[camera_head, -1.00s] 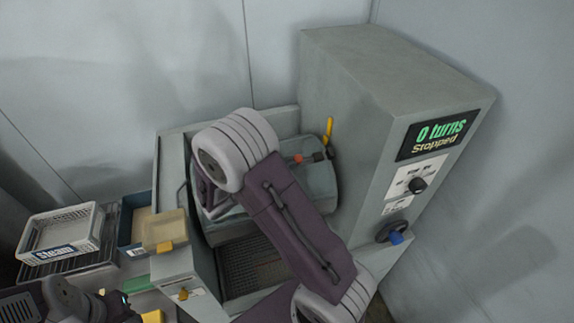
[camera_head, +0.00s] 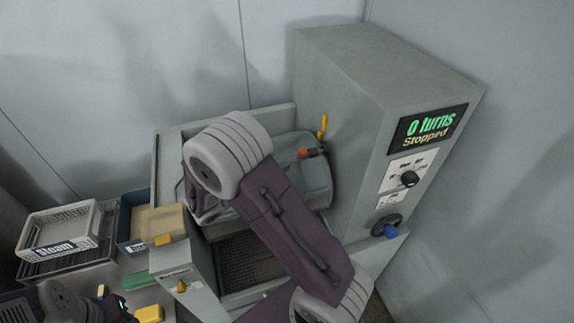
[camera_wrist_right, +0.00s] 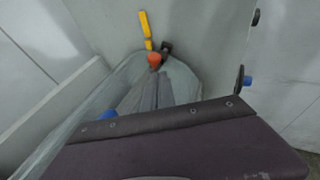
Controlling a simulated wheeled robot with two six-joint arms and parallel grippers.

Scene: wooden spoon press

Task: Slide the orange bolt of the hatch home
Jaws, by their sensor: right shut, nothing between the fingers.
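The orange bolt (camera_head: 309,152) shows at the right end of the rounded grey hatch (camera_head: 318,178), below a yellow handle (camera_head: 322,126). In the right wrist view the orange bolt (camera_wrist_right: 154,60) stands against a black bracket (camera_wrist_right: 166,47). My right gripper (camera_wrist_right: 154,78) is shut and empty, with its tips at or very close to the orange bolt; I cannot tell whether they touch. My right arm hides the hatch's middle in the head view. My left arm (camera_head: 75,303) is at the lower left edge, and its fingers do not show clearly.
The grey machine housing (camera_head: 350,100) rises right of the hatch, with a display reading "0 turns Stopped" (camera_head: 430,125) and a blue knob (camera_head: 390,230). A white crate (camera_head: 60,228) and open bins stand at the left.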

